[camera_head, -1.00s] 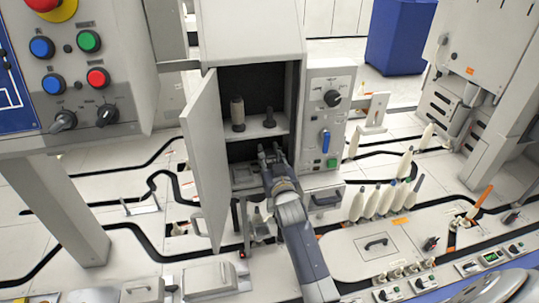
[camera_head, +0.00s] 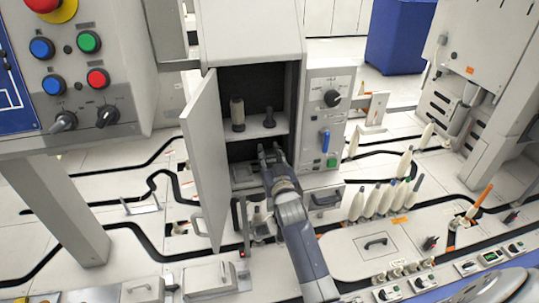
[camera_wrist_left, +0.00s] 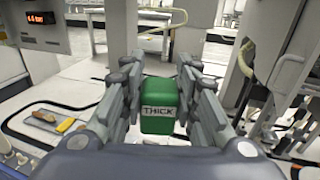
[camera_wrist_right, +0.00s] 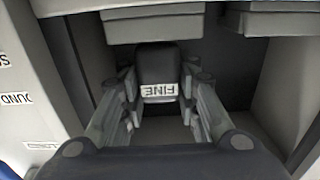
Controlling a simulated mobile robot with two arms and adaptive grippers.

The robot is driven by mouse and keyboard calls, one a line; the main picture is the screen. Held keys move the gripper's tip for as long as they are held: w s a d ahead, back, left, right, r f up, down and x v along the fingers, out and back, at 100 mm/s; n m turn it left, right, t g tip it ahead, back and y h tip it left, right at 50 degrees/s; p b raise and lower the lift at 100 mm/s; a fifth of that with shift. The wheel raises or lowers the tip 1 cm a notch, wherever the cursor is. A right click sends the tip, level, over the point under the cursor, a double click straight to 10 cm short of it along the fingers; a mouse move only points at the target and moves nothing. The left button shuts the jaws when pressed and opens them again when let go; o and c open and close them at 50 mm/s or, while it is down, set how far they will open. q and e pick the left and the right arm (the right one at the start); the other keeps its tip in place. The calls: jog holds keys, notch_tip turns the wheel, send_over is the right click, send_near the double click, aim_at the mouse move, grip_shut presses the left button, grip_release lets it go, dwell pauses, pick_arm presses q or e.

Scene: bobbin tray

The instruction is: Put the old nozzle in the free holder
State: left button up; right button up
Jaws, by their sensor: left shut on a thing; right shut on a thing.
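My right gripper (camera_head: 269,152) reaches into the lower part of the open cabinet, below its shelf. In the right wrist view it is shut on a dark block labelled FINE (camera_wrist_right: 157,65), with a finger on each side. My left gripper (camera_wrist_left: 160,100) shows only in its own wrist view, shut on a green block labelled THICK (camera_wrist_left: 160,106). I cannot tell which piece is the old nozzle. The holder is not clearly visible.
The cabinet door (camera_head: 203,155) stands open on the left. A control box (camera_head: 331,110) with a knob and blue lever adjoins the cabinet on the right. Several pale bobbins (camera_head: 372,203) stand to the right. A button panel (camera_head: 80,65) is at upper left.

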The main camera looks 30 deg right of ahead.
pick_arm(q)
jog(key=shift+f, duration=0.15)
pick_arm(e)
jog(key=shift+f, duration=0.15)
pick_arm(q)
jog(key=shift+f+b, duration=0.5)
jog(key=shift+b, duration=0.1)
pick_arm(e)
jog(key=shift+f, duration=0.8)
jog(key=o, duration=1.1)
